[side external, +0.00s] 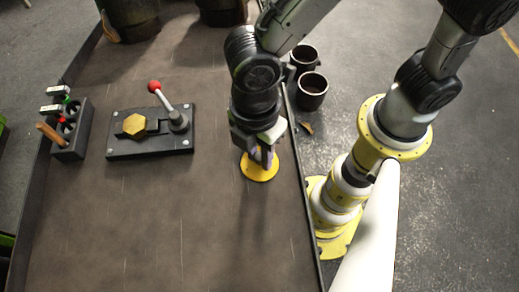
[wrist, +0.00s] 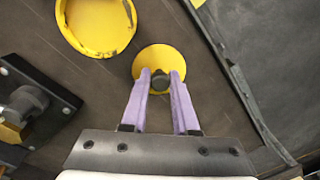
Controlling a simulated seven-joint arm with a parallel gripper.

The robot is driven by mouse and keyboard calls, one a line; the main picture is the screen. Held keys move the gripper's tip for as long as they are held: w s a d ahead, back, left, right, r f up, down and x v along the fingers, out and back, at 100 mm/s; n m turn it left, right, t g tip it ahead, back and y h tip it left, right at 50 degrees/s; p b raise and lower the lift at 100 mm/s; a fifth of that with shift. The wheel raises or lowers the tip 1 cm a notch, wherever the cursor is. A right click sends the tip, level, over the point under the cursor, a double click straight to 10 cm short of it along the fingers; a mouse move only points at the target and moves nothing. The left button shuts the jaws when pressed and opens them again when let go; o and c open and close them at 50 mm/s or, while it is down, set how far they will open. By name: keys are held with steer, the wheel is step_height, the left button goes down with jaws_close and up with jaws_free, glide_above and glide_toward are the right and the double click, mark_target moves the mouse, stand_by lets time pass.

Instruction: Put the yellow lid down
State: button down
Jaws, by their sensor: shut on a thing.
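The yellow lid (side external: 259,168) is a flat round disc with a dark knob on top. In the side view it lies level at or just above the table near its right edge; I cannot tell if it touches. My gripper (side external: 262,157) points down over it. In the wrist view my gripper (wrist: 160,82) has its pale purple fingers on either side of the dark knob, shut on it. The lid's yellow disc (wrist: 160,58) shows beyond the fingertips.
A yellow round vessel (wrist: 97,24) is near the lid in the wrist view; my arm hides it in the side view. A lever fixture (side external: 150,145) and a tool rack (side external: 72,130) stand left. Dark cups (side external: 312,92) stand beyond the right table edge. The front table is clear.

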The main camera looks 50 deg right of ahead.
steer(key=c, duration=0.7)
jaws_free()
steer(key=shift+f, duration=0.1)
steer(key=r, duration=1.2)
steer(key=shift+w+d+r, duration=0.15)
steer(key=shift+w+r, duration=0.05)
steer(key=shift+w, duration=0.15)
steer(key=w+d+r+m+t+y, duration=0.15)
steer(key=d+m, duration=0.25)
steer(key=d, duration=0.4)
steer(key=w+d+r+m+t, duration=0.1)
steer(key=w+d+r+m, duration=0.1)
steer(key=d+m, duration=0.35)
steer(key=shift+s+d+f+m+t+h, duration=0.25)
steer(key=shift+s+d+m+t, duration=0.5)
steer(key=shift+d+m, duration=1.15)
steer(key=shift+s+d+f+m+t+h, duration=0.4)
steer(key=shift+s+d+m, duration=0.6)
steer(key=shift+d, duration=1.85)
steer(key=shift+s+d+m+t+h, duration=0.1)
steer(key=shift+s+d+m+t, duration=1)
steer(key=shift+d, duration=1.25)
steer(key=shift+w+m+g, duration=0.25)
steer(key=shift+g, duration=0.15)
